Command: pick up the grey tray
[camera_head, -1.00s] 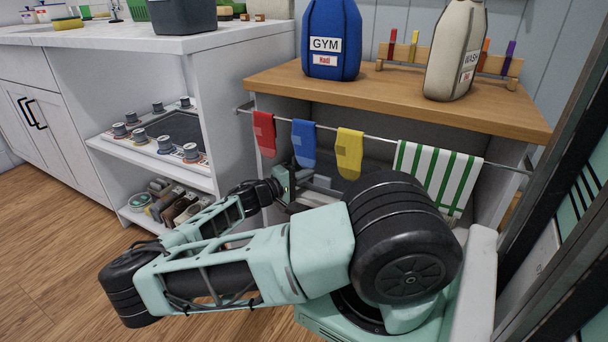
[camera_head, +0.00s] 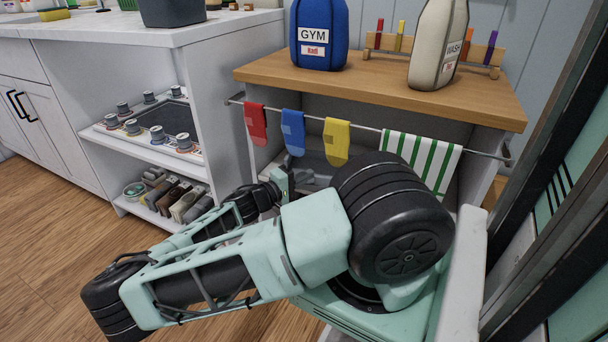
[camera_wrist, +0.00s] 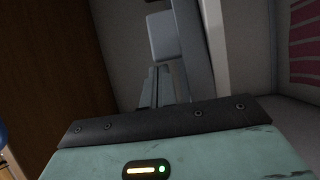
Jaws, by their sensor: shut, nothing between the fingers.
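A dark grey tray-like panel (camera_head: 170,119) lies on the upper open shelf of the left cabinet in the head view, with several spools around it. A lighter grey shape (camera_head: 316,163) shows inside the wood-topped unit behind the hanging cloths; I cannot tell which of these is the grey tray. My gripper (camera_head: 284,181) is at the opening of the wood-topped unit, below the blue cloth, partly hidden by my arm. In the wrist view my gripper (camera_wrist: 160,88) is shut and empty. A pale grey block (camera_wrist: 163,38) shows beyond it, unclear in the dark.
A rail (camera_head: 365,127) with red, blue, yellow and striped cloths (camera_head: 420,160) crosses the unit's front above my gripper. GYM (camera_head: 318,35) and WASH (camera_head: 440,45) bags stand on its wooden top (camera_head: 370,88). The floor (camera_head: 40,240) at left is clear.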

